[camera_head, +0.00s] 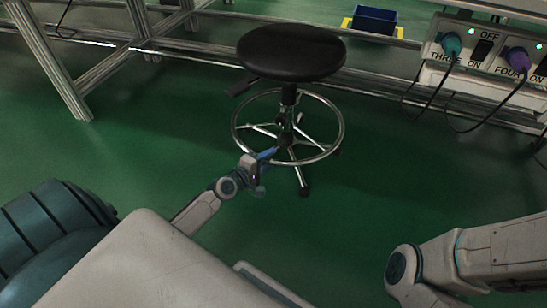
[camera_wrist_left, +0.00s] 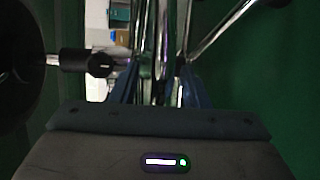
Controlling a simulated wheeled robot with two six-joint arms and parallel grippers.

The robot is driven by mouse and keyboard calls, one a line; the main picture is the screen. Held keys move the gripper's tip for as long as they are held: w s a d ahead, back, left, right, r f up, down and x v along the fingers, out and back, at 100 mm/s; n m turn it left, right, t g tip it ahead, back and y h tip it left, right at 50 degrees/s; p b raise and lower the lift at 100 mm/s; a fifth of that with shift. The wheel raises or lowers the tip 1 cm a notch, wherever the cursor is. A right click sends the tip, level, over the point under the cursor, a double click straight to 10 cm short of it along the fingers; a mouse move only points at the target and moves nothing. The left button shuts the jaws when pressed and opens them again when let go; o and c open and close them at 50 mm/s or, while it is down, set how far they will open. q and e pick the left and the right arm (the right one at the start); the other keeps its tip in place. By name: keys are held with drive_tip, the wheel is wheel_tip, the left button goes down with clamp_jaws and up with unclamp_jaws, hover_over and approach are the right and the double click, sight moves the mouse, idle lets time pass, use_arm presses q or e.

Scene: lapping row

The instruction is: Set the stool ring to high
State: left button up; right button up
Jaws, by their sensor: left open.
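The stool has a round black seat (camera_head: 291,52) on a dark central column (camera_head: 288,96). Its chrome ring (camera_head: 343,126) circles the column below the seat, above the chrome legs. My left gripper (camera_head: 270,154) is open at the near-left side of the ring. In the left wrist view, the blue fingers (camera_wrist_left: 163,88) stand apart with chrome tubing (camera_wrist_left: 150,45) showing between and beyond them. I cannot tell whether they touch it. A black knob (camera_wrist_left: 99,63) shows left of the fingers there. My right arm shows at lower right in the head view, but its gripper is out of sight.
A bench with metal rails runs behind the stool. A blue bin (camera_head: 374,20) stands behind at the top. A socket panel (camera_head: 470,45) with plugs and hanging cables is at upper right. Green floor is clear right of the stool.

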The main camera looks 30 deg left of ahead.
use_arm(q)
drive_tip(key=shift+x, duration=1.3)
clamp_jaws()
drive_tip(key=shift+r+p, duration=0.3)
drive_tip(key=shift+r, duration=0.05)
wheel_tip(320, 180, up, 4)
drive_tip(key=p, duration=0.3)
drive_tip(key=shift+p, duration=0.35)
